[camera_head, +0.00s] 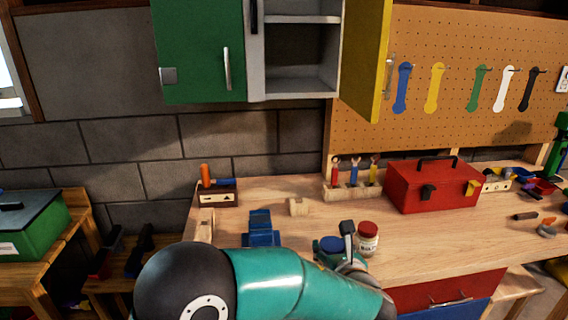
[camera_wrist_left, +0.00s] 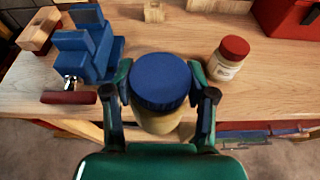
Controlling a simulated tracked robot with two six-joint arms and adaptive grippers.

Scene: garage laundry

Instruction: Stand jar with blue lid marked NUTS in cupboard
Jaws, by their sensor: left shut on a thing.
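The jar with the blue lid (camera_head: 328,246) is at the front edge of the workbench, mostly hidden by my left arm in the head view. In the left wrist view the jar (camera_wrist_left: 162,82) is between the two fingers of my left gripper (camera_wrist_left: 160,92), which is shut on it. My left gripper also shows in the head view (camera_head: 346,250). The jar's label is hidden. The cupboard (camera_head: 290,97) hangs on the wall above, its green left door (camera_head: 198,50) shut and its yellow right door (camera_head: 366,60) open. The shelf space that shows looks empty. My right gripper is not in view.
A jar with a red lid (camera_head: 367,243) stands just right of the held jar. A blue vise (camera_head: 260,230) is to the left. A red toolbox (camera_head: 432,188) and a tool rack (camera_head: 352,192) stand behind. The yellow door juts out at the cupboard's right side.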

